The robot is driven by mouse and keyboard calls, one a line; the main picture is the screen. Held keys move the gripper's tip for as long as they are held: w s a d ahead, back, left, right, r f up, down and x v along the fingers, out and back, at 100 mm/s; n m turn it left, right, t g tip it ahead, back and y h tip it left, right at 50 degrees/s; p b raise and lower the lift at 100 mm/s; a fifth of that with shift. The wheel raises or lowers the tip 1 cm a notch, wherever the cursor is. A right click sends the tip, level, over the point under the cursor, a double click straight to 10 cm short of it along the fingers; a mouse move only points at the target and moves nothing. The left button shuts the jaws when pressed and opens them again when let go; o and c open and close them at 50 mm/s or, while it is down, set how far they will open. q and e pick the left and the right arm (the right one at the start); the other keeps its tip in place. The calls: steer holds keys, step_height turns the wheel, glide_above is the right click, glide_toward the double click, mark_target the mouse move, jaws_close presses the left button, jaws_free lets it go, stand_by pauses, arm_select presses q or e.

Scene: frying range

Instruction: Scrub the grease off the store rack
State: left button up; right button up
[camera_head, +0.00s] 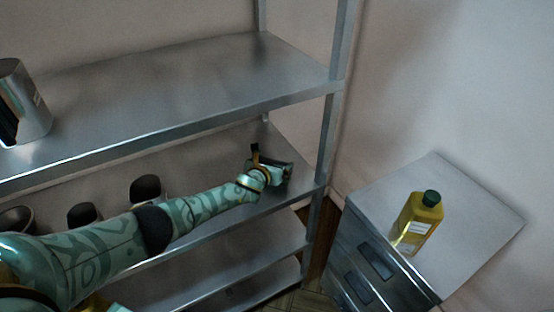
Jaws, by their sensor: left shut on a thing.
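The store rack (200,89) is a metal unit with several shelves and fills the left and middle of the view. My left arm comes in from the lower left and reaches over the shelf below the top one in view. My left gripper (270,173) is at the right part of that shelf, near the right post. It is shut on a small dark thing (287,172), mostly hidden by the gripper, so I cannot tell what it is. I cannot tell whether it touches the shelf. Faint darker patches show on the upper shelf. My right gripper is not in view.
A steel container (24,103) stands on the upper shelf at the far left. Dark rounded items (146,189) stand on the shelf below, behind my arm. A yellow bottle with a green cap (418,222) stands on a drawer cabinet (470,215) at the right.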

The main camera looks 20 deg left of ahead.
arm_select(q)
steer(key=shift+s+a+f+p, duration=0.1)
steer(key=shift+s+a+p, duration=0.3)
steer(key=shift+s+a, duration=0.35)
steer(key=shift+s+a+f+p, duration=0.1)
steer(key=shift+s+a+p, duration=0.4)
steer(key=shift+s, duration=0.4)
steer(key=shift+s+a+r+p, duration=0.15)
steer(key=shift+s+a+p, duration=0.5)
steer(key=shift+s+a, duration=0.85)
steer(key=shift+s+a+r+p, duration=0.1)
steer(key=shift+s+a+p, duration=0.1)
steer(key=shift+s+a, duration=0.7)
steer(key=shift+s+a+r+p, duration=0.15)
steer(key=shift+s+a, duration=0.5)
steer(key=shift+s, duration=0.35)
steer(key=shift+w+d, duration=0.1)
step_height(320, 180, up, 6)
steer(key=p, duration=0.6)
step_height(320, 180, up, 3)
steer(key=p, duration=0.3)
